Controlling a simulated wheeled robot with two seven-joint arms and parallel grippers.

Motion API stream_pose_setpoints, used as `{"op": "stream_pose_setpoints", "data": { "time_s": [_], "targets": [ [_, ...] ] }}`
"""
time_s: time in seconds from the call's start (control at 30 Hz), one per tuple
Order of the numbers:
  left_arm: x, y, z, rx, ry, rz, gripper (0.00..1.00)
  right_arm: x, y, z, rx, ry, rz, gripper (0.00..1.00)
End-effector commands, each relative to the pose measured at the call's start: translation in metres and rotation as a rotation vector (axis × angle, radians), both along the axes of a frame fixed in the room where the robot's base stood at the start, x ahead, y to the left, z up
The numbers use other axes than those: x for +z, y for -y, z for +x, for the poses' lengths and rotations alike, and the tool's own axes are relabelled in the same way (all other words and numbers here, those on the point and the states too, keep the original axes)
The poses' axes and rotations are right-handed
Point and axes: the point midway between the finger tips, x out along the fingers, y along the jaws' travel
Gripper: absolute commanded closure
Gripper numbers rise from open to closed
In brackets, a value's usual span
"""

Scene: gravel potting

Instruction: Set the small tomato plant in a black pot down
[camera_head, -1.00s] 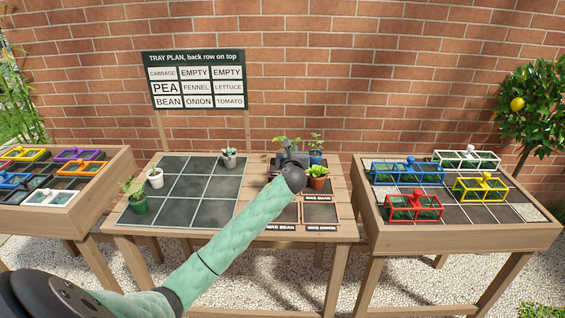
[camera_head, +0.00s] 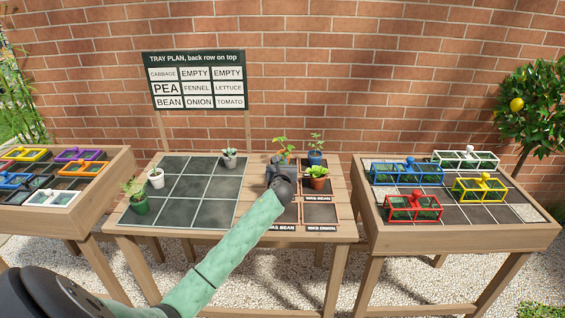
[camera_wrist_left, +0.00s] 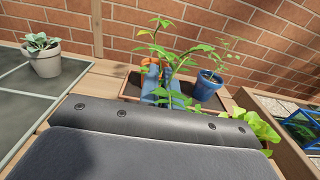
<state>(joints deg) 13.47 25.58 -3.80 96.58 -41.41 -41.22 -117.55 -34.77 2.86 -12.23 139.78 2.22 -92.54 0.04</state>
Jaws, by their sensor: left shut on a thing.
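A blue pot (camera_head: 315,160) stands close on the right, a terracotta pot with lettuce (camera_head: 317,184) nearer.

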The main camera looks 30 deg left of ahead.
Motion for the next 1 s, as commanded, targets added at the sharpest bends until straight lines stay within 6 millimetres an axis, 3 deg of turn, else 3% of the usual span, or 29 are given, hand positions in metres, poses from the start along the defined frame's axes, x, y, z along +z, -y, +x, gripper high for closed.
{"op": "stream_pose_setpoints", "data": {
  "time_s": [0.1, 0.2, 0.23, 0.63, 1.0],
  "targets": [
    [-0.002, 0.000, 0.000, 0.000, 0.000, 0.000, 1.00, -0.002, 0.000, 0.000, -0.001, -0.001, 0.001, 0.21],
    [-0.002, 0.000, 0.000, 0.000, 0.000, 0.000, 0.75, -0.003, 0.000, 0.000, 0.000, -0.004, 0.000, 0.21],
    [-0.002, 0.000, 0.000, 0.000, 0.000, 0.000, 0.73, -0.004, -0.001, 0.000, 0.000, -0.005, 0.000, 0.21],
    [-0.001, 0.003, -0.005, -0.001, 0.000, 0.000, 0.73, -0.006, 0.001, 0.001, 0.003, -0.005, -0.004, 0.21],
    [-0.001, 0.037, -0.061, -0.002, 0.000, 0.000, 0.73, -0.019, -0.008, 0.005, 0.011, 0.024, 0.018, 0.21]
  ]
}}
